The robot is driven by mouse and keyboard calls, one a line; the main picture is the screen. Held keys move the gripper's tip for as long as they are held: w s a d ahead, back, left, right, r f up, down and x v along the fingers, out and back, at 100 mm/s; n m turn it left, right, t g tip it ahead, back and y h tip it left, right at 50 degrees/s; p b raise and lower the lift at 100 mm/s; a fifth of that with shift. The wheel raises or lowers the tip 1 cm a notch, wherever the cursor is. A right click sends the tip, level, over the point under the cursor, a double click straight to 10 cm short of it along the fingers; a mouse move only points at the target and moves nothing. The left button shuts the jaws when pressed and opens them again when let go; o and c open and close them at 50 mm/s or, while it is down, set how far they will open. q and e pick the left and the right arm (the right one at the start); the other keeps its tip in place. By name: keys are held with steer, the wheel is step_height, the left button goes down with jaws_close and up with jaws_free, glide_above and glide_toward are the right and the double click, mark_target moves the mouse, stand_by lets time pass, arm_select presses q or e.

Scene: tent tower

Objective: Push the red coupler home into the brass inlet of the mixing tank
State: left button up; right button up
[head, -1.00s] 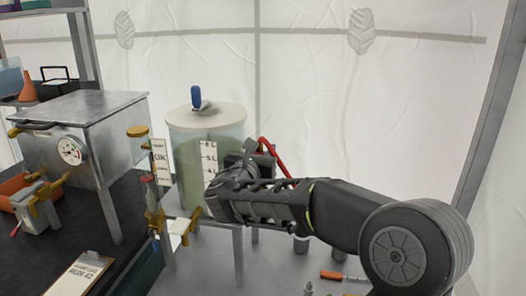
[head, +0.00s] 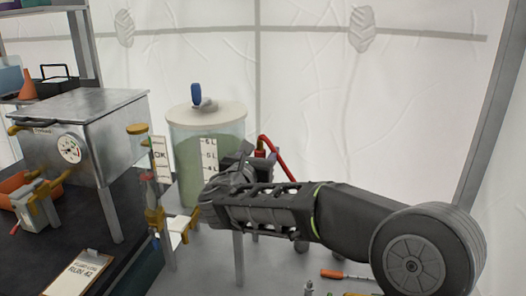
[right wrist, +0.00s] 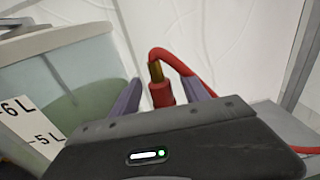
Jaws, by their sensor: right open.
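The mixing tank (head: 190,150) is a clear cylinder with a pale lid, green liquid and a litre scale. It also shows at the left of the right wrist view (right wrist: 85,65). The red coupler (right wrist: 161,94) stands between the two fingers of my right gripper (right wrist: 163,90), with a gap on each side. A brass piece (right wrist: 155,71) shows just above it, and a red hose (right wrist: 172,58) arcs over to the right. My right gripper (head: 258,152) is open beside the tank. Whether the coupler is seated in the brass inlet cannot be told. My left gripper is out of view.
A metal box with a gauge (head: 85,125) stands left of the tank on a dark bench. A clipboard (head: 82,272) lies at the bench's front. An orange-handled tool (head: 345,275) lies at the lower right. White tent wall (head: 400,100) fills the back.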

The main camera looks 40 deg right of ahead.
mark_target(258, 156)
steer(key=v, duration=0.5)
steer(key=shift+a+b, duration=0.1)
steer(key=shift+b, duration=0.2)
stand_by(0.6)
